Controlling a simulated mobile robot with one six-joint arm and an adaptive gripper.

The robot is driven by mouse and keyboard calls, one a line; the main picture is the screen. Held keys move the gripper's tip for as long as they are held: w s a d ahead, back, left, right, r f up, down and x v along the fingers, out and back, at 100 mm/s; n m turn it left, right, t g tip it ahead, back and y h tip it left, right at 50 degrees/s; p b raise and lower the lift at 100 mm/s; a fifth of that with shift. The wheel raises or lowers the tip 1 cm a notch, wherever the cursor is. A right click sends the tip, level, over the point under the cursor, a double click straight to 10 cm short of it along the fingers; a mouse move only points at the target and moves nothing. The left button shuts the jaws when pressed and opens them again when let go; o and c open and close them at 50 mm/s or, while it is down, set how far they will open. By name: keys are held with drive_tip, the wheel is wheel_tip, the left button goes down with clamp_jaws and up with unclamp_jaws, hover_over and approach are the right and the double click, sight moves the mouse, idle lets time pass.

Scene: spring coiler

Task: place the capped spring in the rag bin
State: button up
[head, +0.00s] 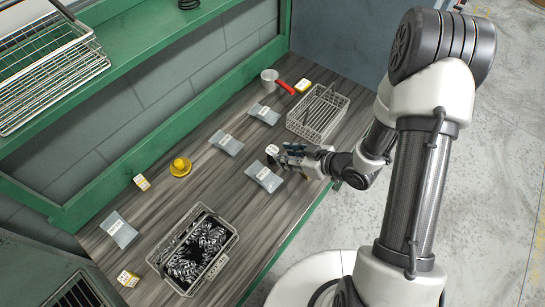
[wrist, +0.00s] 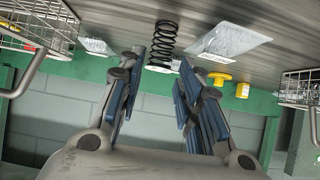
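The capped spring (wrist: 164,38) is a black coil in the wrist view. It stands on the bench, with a pale round cap (wrist: 159,68) on its free end. In the head view its white cap (head: 272,150) shows just left of my gripper (head: 284,155), and the coil is mostly hidden. In the wrist view my gripper (wrist: 159,58) is open. The spring appears ahead of and between the fingertips, with no visible contact. I cannot identify the rag bin with certainty in either view.
Grey packets, including one (head: 265,176) near my gripper, lie on the bench. A wire basket of springs (head: 232,238) stands at the front and another wire basket (head: 341,101) behind my gripper. A yellow dish (head: 180,167) and a cup (head: 269,76) stand farther off.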

sight(272, 152)
drive_tip(key=b+x, duration=0.2)
drive_tip(key=x, duration=0.5)
drive_tip(key=shift+c, duration=0.3)
drive_tip(key=c, duration=0.7)
drive_tip(key=shift+r, duration=0.15)
